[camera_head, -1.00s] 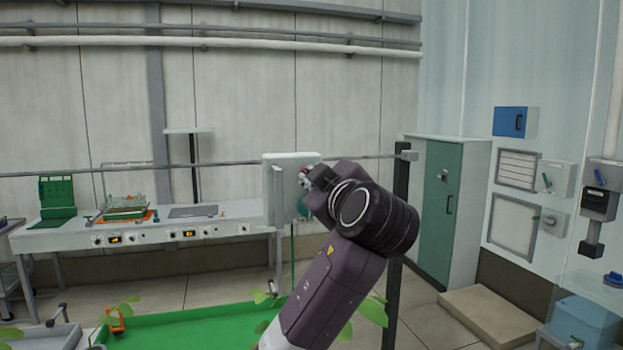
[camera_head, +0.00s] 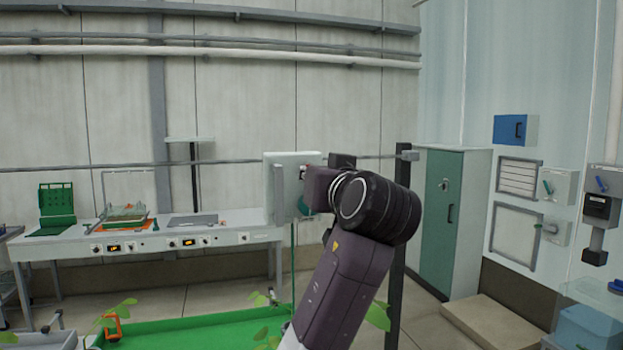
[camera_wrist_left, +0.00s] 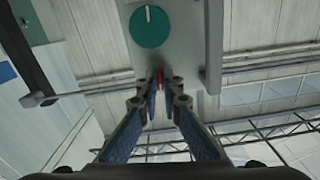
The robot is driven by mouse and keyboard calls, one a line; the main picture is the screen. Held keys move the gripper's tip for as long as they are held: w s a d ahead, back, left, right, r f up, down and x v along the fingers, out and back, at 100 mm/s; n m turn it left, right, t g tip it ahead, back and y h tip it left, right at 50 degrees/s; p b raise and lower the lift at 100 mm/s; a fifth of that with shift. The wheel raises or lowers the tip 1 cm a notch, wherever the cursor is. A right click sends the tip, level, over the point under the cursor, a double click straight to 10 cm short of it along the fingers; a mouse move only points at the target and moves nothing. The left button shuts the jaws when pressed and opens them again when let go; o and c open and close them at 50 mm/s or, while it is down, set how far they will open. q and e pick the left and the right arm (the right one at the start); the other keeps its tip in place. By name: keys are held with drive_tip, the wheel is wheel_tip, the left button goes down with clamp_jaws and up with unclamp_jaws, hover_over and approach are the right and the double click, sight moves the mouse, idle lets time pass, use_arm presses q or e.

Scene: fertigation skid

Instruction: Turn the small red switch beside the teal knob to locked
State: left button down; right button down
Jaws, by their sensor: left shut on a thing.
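A pale control box (camera_head: 280,158) hangs on the horizontal rail near the middle of the head view. Its teal knob (camera_head: 306,205) is partly hidden by my left arm. In the left wrist view the teal knob (camera_wrist_left: 149,28) carries a white pointer line. The small red switch (camera_wrist_left: 159,77) sits beside the knob, between my left fingertips. My left gripper (camera_wrist_left: 160,91) is shut on the red switch. In the head view my left gripper (camera_head: 303,172) is at the box's face, mostly hidden behind my wrist. My right gripper is not in view.
A grey bench (camera_head: 70,250) with a green rack and trays stands at the left. A green-topped surface (camera_head: 190,325) with leafy plants is in front. A teal-doored cabinet (camera_head: 438,220) stands right of the box. A dark post (camera_head: 400,262) stands close behind my arm.

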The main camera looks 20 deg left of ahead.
use_arm(q)
drive_tip(key=shift+m, duration=3.8)
drive_tip(key=c, duration=2.1)
unclamp_jaws()
drive_tip(key=v, duration=1.2)
